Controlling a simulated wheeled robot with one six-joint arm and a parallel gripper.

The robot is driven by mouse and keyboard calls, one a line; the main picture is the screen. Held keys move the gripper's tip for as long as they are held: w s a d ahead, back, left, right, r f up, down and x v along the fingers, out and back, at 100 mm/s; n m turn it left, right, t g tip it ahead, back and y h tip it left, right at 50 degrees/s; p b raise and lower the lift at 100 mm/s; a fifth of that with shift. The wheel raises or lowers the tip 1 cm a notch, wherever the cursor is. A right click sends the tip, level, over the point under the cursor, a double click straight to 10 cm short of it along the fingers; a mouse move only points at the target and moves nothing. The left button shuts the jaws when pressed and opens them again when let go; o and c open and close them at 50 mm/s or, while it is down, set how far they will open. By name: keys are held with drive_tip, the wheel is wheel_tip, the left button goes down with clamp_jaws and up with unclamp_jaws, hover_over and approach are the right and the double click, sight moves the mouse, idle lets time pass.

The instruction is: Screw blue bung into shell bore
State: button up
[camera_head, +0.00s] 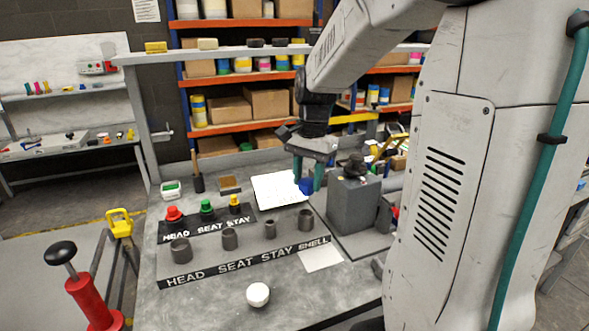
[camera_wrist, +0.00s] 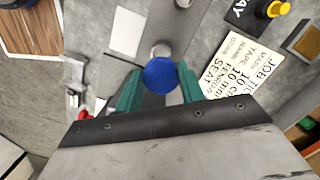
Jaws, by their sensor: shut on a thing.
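The blue bung (camera_head: 305,186) is held between the green fingers of my gripper (camera_head: 308,176). In the wrist view the bung's round blue face (camera_wrist: 160,75) shows between both fingertips (camera_wrist: 160,88). A grey cylinder (camera_wrist: 161,49) shows just beyond the bung there; whether they touch cannot be told. In the head view the SHELL label is at the right end of a dark rack (camera_head: 245,264), and a grey cylinder (camera_head: 306,220) stands behind it. The bung appears above and behind this cylinder. The bore's opening is not clearly visible.
Red (camera_head: 174,214), green (camera_head: 207,206) and yellow (camera_head: 235,201) bungs stand on a rear rack labelled HEAD SEAT STAY. A grey block (camera_head: 353,205) stands right of my gripper. A white ball-like knob (camera_head: 258,294) lies on the bench front, with bare bench around it.

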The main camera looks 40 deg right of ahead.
sight(306, 194)
drive_tip(key=shift+w, duration=0.1)
drive_tip(key=shift+a, duration=0.15)
drive_tip(key=shift+f, duration=2.35)
drive_tip(key=shift+f, duration=0.95)
drive_tip(key=shift+o, duration=1.2)
drive_tip(key=shift+c, duration=0.8)
drive_tip(key=m, duration=0.4)
drive_tip(key=shift+m+t, duration=0.3)
drive_tip(key=shift+m, duration=0.1)
